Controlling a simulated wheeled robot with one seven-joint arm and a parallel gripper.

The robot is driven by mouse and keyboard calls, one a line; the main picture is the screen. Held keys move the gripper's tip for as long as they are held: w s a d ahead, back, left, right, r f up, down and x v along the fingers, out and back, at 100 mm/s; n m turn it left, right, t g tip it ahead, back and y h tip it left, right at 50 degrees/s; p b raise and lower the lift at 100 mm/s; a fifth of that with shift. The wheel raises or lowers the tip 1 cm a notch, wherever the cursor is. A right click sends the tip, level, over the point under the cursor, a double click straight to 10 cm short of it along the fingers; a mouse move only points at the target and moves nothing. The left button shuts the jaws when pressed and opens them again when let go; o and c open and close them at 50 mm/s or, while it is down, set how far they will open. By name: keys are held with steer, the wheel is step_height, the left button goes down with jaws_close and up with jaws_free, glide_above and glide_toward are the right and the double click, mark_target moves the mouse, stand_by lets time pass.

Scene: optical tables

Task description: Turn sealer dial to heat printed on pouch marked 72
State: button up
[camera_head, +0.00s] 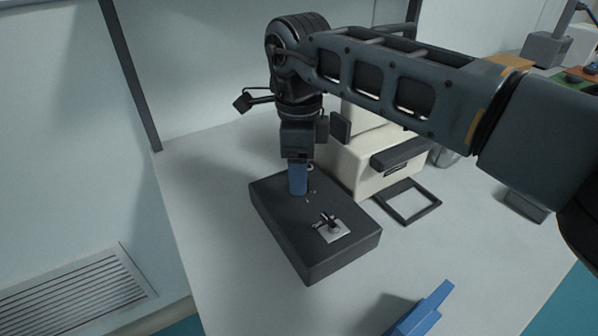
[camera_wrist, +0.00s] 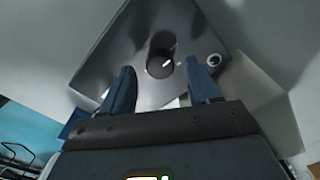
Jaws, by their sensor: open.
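A dark box (camera_head: 320,262) stands on the table and carries a small lever on a pale plate (camera_head: 333,232). My gripper (camera_head: 298,190) points down over the box's far left part, its blue fingers hiding what lies beneath. In the wrist view, a dark round dial (camera_wrist: 160,48) with a small white mark stands on the box's grey top face (camera_wrist: 118,52). My gripper (camera_wrist: 160,80) is open, with one blue finger to each side of the dial; I cannot tell whether they touch it. No pouch marked 72 and no readable number show.
A cream machine (camera_head: 362,174) with a dark front bar stands close behind the box. A dark square frame (camera_head: 407,218) lies to its right. A blue object (camera_head: 428,308) is at the front. A small round metal fitting (camera_wrist: 214,60) sits right of the dial. The table's left side is clear.

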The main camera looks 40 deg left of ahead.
steer(key=shift+f, duration=1)
steer(key=c, duration=1)
